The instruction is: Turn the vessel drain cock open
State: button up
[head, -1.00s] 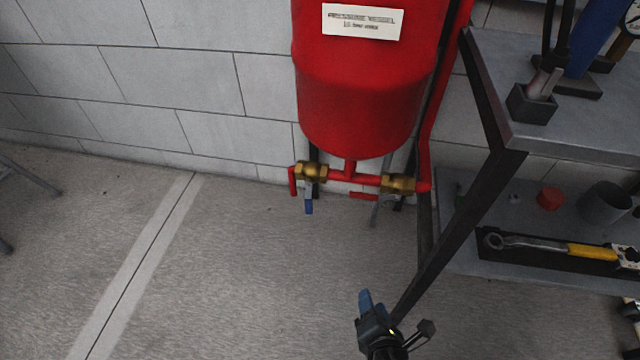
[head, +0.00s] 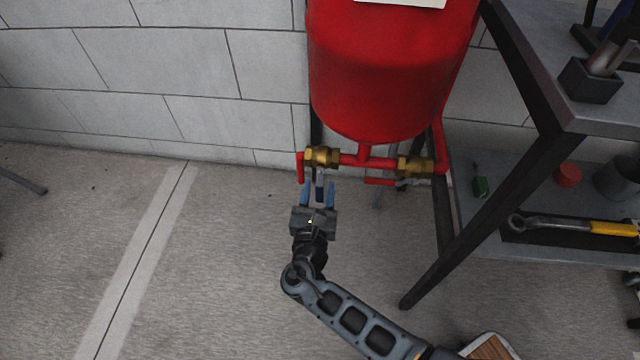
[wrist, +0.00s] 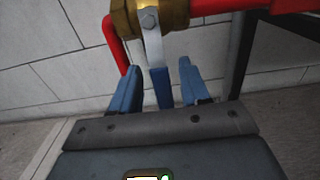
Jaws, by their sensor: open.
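The red pressure vessel (head: 385,80) hangs at the wall with red pipework below it. The drain cock is the left brass valve (head: 322,157), with a blue lever handle (head: 319,190) hanging down from it. In the wrist view the brass body (wrist: 150,15) is at the top and the blue handle (wrist: 161,88) points down from a silver stem. My gripper (head: 318,193) is open just in front of the valve, its two blue fingers on either side of the handle. In the wrist view my gripper (wrist: 157,90) has gaps between each finger and the handle.
A second brass valve (head: 414,167) with a red handle (head: 380,181) sits to the right on the same pipe. A red drain pipe (head: 300,168) bends down at the left.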

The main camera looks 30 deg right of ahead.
jog(key=shift+x, duration=1.25)
jog(key=shift+c, duration=0.4)
grip_shut()
jog(key=shift+b, duration=0.3)
